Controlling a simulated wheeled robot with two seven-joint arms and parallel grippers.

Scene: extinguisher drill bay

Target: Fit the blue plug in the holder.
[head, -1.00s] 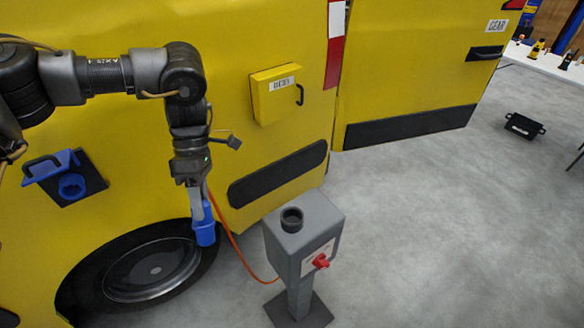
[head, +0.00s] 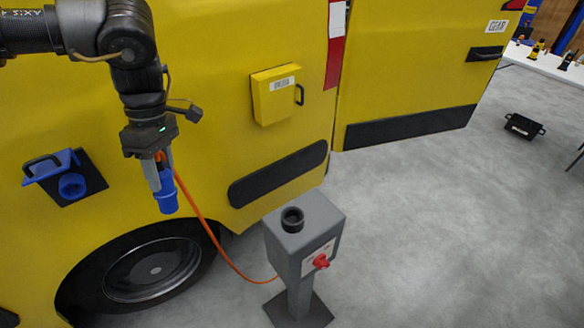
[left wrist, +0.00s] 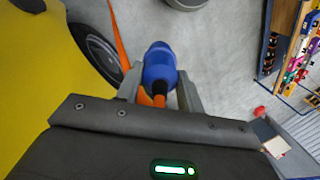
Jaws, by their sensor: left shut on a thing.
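My left gripper (head: 160,182) is shut on the blue plug (head: 167,200), which hangs below it with its end downward in front of the yellow vehicle. In the left wrist view the plug (left wrist: 160,66) sits between the two grey fingers (left wrist: 158,92). An orange cable (head: 205,222) runs from the plug to the grey post (head: 297,240). The holder (head: 292,219), a black open cup, stands empty-looking on the post's top. The plug is apart from it, to its left. My right gripper is not in view.
The yellow vehicle (head: 215,70) stands close behind the plug. A blue socket with a raised flap (head: 72,185) is on its side at left. A red knob (head: 320,261) sticks out of the post's front. A black crate (head: 524,126) stands on the open floor at right.

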